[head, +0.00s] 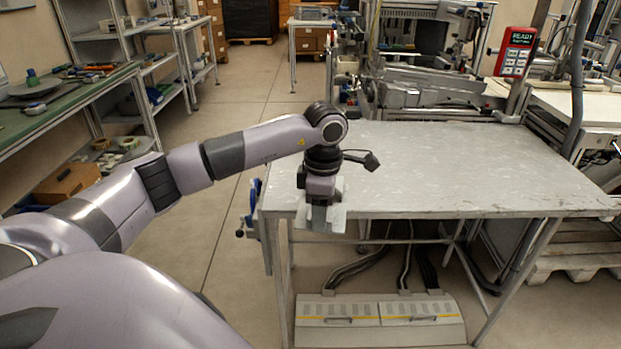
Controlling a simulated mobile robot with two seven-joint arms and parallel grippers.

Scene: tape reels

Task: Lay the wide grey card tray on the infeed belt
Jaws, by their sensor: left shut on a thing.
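My left gripper (320,222) points down at the front left corner of the grey-topped table. It is shut on a small pale grey piece (337,218), which looks like the grey card tray. The gripper covers its middle, and only its sides show. The piece overlaps the table's front edge in the picture; I cannot tell whether it touches the table. I cannot make out the infeed belt for certain. My right gripper is out of view.
The worn grey table top (450,165) is bare. Machinery (430,88) stands behind it, with a red display (516,50) at the back right. A green-topped bench (60,105) with tools stands at the left. Cables and a cover (380,318) lie under the table.

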